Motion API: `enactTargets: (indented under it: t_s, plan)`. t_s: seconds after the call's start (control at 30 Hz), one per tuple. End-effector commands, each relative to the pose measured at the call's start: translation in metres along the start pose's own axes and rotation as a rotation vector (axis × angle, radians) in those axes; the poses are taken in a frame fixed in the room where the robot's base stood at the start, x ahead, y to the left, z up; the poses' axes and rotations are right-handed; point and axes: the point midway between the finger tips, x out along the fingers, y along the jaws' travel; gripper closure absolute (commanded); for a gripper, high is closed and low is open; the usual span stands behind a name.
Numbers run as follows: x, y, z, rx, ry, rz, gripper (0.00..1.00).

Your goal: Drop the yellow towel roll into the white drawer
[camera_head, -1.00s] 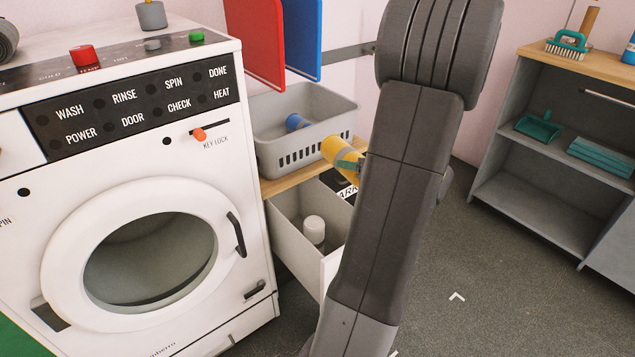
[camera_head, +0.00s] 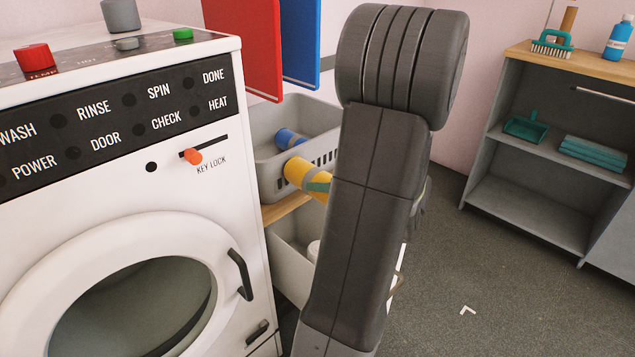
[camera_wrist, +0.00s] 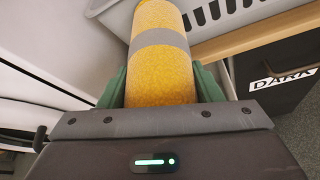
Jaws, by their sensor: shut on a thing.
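The yellow towel roll (camera_head: 299,174) with a grey band shows left of my arm in the head view, in front of the grey basket and above the open white drawer (camera_head: 288,262). In the wrist view the roll (camera_wrist: 160,75) points away between the green fingers of my gripper (camera_wrist: 160,88), which is shut on it. The drawer holds a white item (camera_head: 313,251), mostly hidden behind my arm. My arm hides the right part of the drawer and most of the gripper in the head view.
The white washing machine (camera_head: 235,330) is close on the left. A grey shelf unit (camera_head: 520,205) stands at the right, with open floor between.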

Motion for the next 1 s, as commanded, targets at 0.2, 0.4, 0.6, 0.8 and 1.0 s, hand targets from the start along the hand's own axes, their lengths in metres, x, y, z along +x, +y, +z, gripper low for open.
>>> enactTargets:
  t_s: [0.2,0.4,0.6,0.8,1.0]
  plan:
    - [0.006,-0.006,-0.014,0.001,0.000,0.000,0.69]
    - [0.014,-0.015,-0.034,0.003,0.000,0.000,0.69]
    - [0.021,-0.022,-0.049,0.001,0.000,0.000,0.69]
    - [0.021,-0.023,-0.051,0.000,0.000,0.000,0.69]
    - [0.021,-0.023,-0.051,0.000,0.000,0.000,0.24]
